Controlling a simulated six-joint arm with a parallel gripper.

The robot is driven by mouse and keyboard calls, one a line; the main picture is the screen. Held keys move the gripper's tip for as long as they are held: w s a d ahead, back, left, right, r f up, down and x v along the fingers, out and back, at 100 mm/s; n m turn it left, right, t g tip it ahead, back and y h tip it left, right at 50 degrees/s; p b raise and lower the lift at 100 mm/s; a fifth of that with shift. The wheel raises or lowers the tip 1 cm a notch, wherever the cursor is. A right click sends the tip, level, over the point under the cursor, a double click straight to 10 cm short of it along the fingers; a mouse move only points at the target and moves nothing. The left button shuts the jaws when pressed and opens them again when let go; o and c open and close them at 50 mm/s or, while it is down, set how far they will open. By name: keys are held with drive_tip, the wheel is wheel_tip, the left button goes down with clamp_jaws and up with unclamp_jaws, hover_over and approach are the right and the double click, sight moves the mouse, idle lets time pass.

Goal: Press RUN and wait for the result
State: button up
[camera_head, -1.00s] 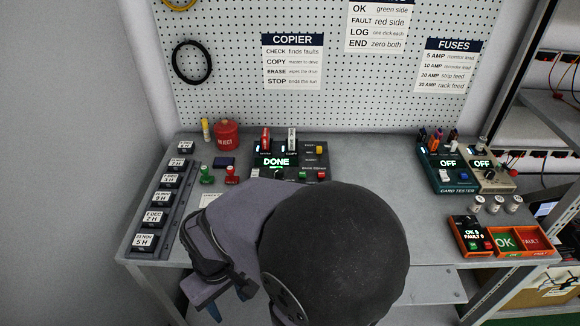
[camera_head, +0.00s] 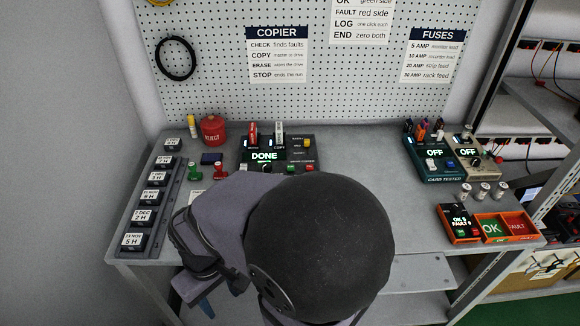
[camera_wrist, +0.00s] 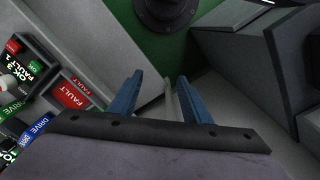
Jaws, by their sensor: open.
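The copier (camera_head: 307,154) stands at the back of the bench with a lit display reading DONE. Two drives, one red and one white, stand upright in it. The teal card tester (camera_head: 449,172) at the right has a display reading OFF. A beige unit (camera_head: 484,167) beside it also reads OFF. I cannot read a RUN label on any button. My gripper (camera_wrist: 160,92) is open and empty in the wrist view, its blue fingers apart. In the head view, my arm covers the front middle of the bench and only a little blue of the gripper shows.
An orange counter box (camera_head: 460,238) with OK and FAULT bins sits at the front right. A rack of dated labelled blocks (camera_head: 150,198) lines the left edge. A red REJECT can (camera_head: 213,130) stands at the back left. Bare bench lies right of the copier.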

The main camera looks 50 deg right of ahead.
clamp_jaws()
idle(1.8)
